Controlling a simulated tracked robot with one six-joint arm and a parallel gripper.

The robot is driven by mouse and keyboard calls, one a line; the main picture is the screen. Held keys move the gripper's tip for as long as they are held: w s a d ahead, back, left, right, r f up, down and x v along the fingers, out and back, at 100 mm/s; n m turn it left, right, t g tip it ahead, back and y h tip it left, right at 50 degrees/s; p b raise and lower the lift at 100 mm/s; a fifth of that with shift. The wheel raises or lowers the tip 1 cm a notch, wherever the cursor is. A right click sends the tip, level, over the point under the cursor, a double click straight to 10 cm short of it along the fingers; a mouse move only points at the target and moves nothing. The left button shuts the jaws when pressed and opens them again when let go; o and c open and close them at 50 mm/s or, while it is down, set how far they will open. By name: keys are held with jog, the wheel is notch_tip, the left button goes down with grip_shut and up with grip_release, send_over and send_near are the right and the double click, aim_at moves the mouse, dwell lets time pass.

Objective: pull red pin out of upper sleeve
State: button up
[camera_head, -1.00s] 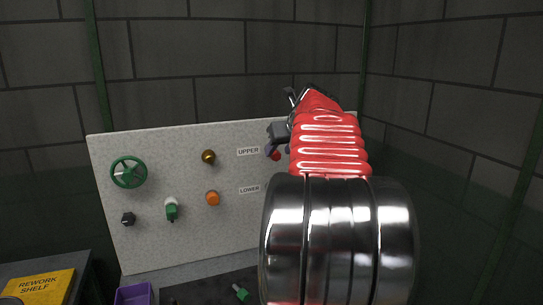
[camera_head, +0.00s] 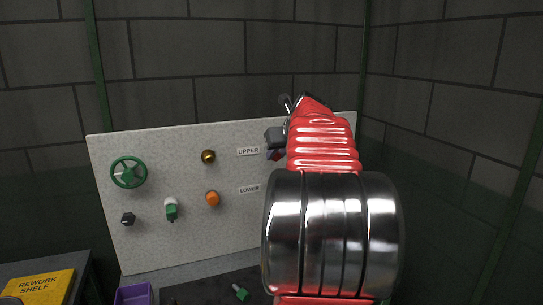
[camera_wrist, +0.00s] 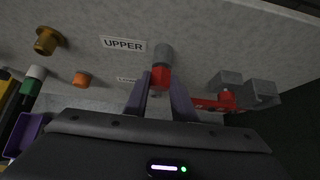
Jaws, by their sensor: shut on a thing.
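The red pin (camera_wrist: 160,78) is between the two purple fingers of my gripper (camera_wrist: 160,92) in the wrist view. My gripper is shut on it. The grey upper sleeve (camera_wrist: 163,54) stands out from the panel right of the UPPER label (camera_wrist: 123,43), and the pin's red end lines up with it. I cannot tell how much of the pin is inside the sleeve. In the head view my gripper (camera_head: 273,153) is partly hidden by my red arm, and only a bit of red shows beside the fingers.
The pale panel (camera_head: 190,245) also carries a green handwheel (camera_head: 128,172), a brass knob (camera_head: 208,156) and an orange knob (camera_head: 213,198). Right of my fingers, grey blocks (camera_wrist: 260,92) and a red part (camera_wrist: 215,103) stick out. A purple bin (camera_head: 134,295) is below left.

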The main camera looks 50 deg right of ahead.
grip_shut()
jog(key=shift+s+a, duration=0.45)
jog(key=shift+s, duration=0.35)
dwell(1.2)
jog(key=shift+s+a, duration=0.4)
jog(key=shift+s, duration=0.2)
jog(key=shift+s+a, duration=0.15)
jog(key=shift+s, duration=0.15)
jog(key=shift+s+a, duration=0.2)
jog(key=shift+s, duration=0.1)
jog(key=shift+s+a, duration=0.15)
jog(key=shift+s, duration=0.15)
jog(key=shift+s+a, duration=0.2)
jog(key=shift+s, duration=0.1)
jog(key=shift+s+a, duration=0.25)
jog(key=shift+s, duration=0.2)
